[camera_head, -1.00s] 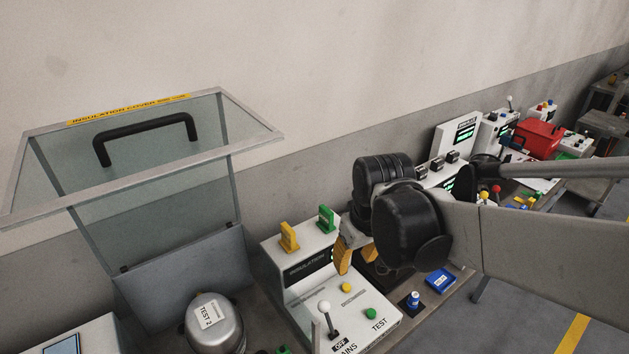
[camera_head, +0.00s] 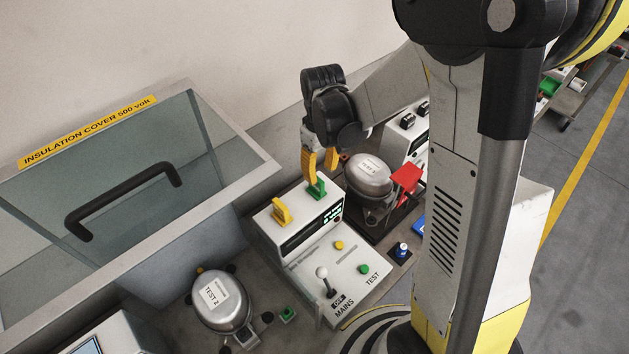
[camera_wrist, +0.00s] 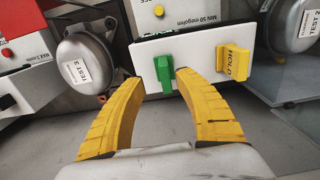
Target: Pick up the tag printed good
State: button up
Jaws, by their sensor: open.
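A green tag (camera_head: 317,189) stands upright on top of the white insulation tester (camera_head: 300,235). In the wrist view the green tag (camera_wrist: 164,74) lies just ahead of the gap between the fingertips; I cannot read print on it. A yellow tag (camera_head: 281,212) stands beside it; in the wrist view this yellow tag (camera_wrist: 234,63) reads HOLD. My gripper (camera_head: 319,168) is open and points down, its yellow fingers close above the green tag. In the wrist view my gripper (camera_wrist: 158,80) has nothing between its fingers, and the right fingertip is nearest the green tag.
A compressor labelled TEST 2 (camera_head: 221,300) and another compressor (camera_head: 369,175) stand on either side of the tester. A glass insulation cover (camera_head: 225,125) stands raised at the left. A red part (camera_head: 406,178) is near the right compressor.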

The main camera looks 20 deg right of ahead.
aim_at(317, 186)
jog(key=f, duration=0.4)
jog(key=a+f, duration=0.1)
jog(key=f, duration=0.1)
jog(key=shift+w+f+b, duration=0.2)
jog(key=shift+f+b, duration=0.1)
jog(key=shift+b, duration=0.1)
grip_shut()
